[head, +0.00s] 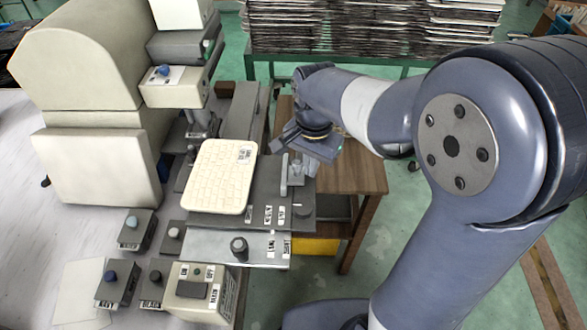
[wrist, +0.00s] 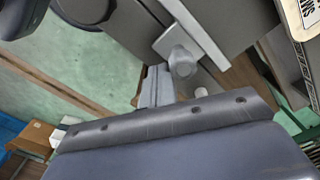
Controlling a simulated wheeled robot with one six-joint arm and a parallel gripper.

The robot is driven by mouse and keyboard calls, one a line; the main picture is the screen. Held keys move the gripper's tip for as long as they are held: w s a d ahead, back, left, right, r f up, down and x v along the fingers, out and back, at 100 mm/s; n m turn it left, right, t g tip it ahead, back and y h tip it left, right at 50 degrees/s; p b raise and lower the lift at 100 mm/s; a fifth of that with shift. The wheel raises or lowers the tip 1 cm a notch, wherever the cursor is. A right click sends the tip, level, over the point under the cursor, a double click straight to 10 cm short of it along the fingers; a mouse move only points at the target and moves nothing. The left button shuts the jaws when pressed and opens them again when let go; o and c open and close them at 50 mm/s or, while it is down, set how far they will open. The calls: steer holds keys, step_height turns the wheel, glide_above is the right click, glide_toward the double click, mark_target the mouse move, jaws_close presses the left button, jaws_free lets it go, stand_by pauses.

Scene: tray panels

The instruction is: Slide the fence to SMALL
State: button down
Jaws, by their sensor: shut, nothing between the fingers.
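The fence (head: 293,172) is a light grey upright piece at the right side of the dark tray panel, right of a cream keyboard-like plate (head: 220,178). Small white labels (head: 267,214) lie in front of it, too small to read surely. In the wrist view the fence looks like a pale grey bar (wrist: 198,32) with a rounded knob (wrist: 182,64) at its near end. My gripper (head: 284,148) is just behind the fence in the head view, partly hidden. In the wrist view its fingers (wrist: 158,86) are shut and empty, close beside the knob; contact cannot be told.
A black knob (head: 239,248) stands on the lower panel near labels reading LONG and SHORT. Button boxes (head: 136,230) stand at the lower left. A large beige machine (head: 90,110) fills the left. A wooden table (head: 350,172) lies right of the panel, with open floor beyond.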

mark_target(286, 168)
steer(key=shift+w+a+p, duration=0.1)
steer(key=shift+a+p, duration=0.55)
steer(key=shift+a, duration=2.7)
steer(key=shift+d, duration=0.6)
step_height(286, 168, up, 7)
steer(key=p, duration=0.6)
steer(key=shift+r, duration=0.1)
steer(key=shift+f, duration=0.2)
step_height(286, 168, down, 7)
steer(key=b, duration=0.6)
steer(key=shift+a+r, duration=0.1)
steer(key=shift+a, duration=0.45)
